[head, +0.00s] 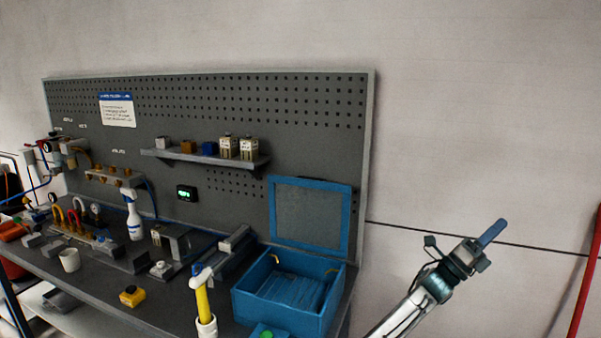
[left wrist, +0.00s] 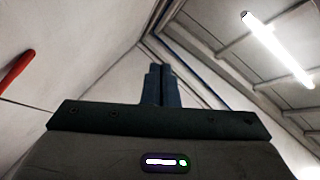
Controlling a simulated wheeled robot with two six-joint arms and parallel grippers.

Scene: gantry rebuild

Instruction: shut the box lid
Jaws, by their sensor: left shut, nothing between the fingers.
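The blue box (head: 275,315) stands on the right end of the workbench in the head view. Its lid (head: 312,215), a grey panel in a blue frame, stands open and upright at the back of the box, in front of the pegboard. The box's inside shows, with a ribbed blue floor and small yellow pieces near the top corners. My left gripper (head: 492,233) is raised to the right of the box and bench, well apart from the lid, with its fingers shut and empty. In the left wrist view the closed fingers (left wrist: 160,84) point toward the wall and ceiling. My right gripper is not in view.
A yellow-handled tool in a white holder (head: 206,325) stands just left of the box. A green-buttoned item (head: 267,333) is in front of it. A shelf (head: 205,157) with small blocks is on the pegboard. A red pole (head: 586,275) stands far right. Open space surrounds my left gripper.

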